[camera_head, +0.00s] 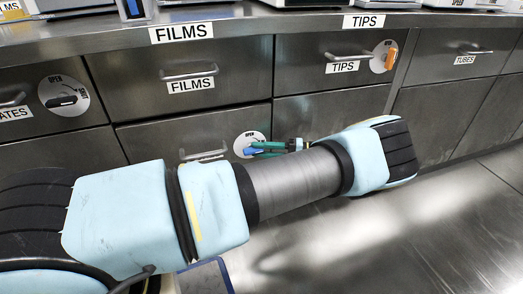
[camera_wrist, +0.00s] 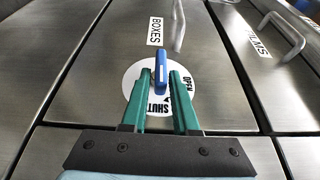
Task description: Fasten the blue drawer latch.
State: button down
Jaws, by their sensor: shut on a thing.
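The blue latch (camera_head: 253,151) sits on a round white OPEN/SHUT label (camera_head: 243,140) on the lower drawer front below the FILMS drawer. In the wrist view the blue latch (camera_wrist: 161,70) stands between the two green fingers of my gripper (camera_wrist: 162,80), and the label (camera_wrist: 136,82) lies behind it. My gripper (camera_head: 262,148) is shut on the latch. In the wrist view the latch's long side runs roughly along the fingers, toward the BOXES label (camera_wrist: 155,30). The fingers hide part of the OPEN/SHUT lettering.
The FILMS drawer (camera_head: 190,85) is above, with a bar handle. The TIPS drawer (camera_head: 335,62) at right has an orange latch (camera_head: 390,58). A black latch (camera_head: 62,100) is at left. The counter (camera_head: 270,22) runs above, and open floor (camera_head: 440,225) lies at right.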

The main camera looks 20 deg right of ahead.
jog(key=c, duration=0.8)
grip_release()
jog(key=shift+a, duration=0.15)
jog(key=shift+c, duration=0.2)
jog(key=v, duration=1.1)
jog(key=shift+b, duration=0.35)
jog(key=shift+w, duration=0.1)
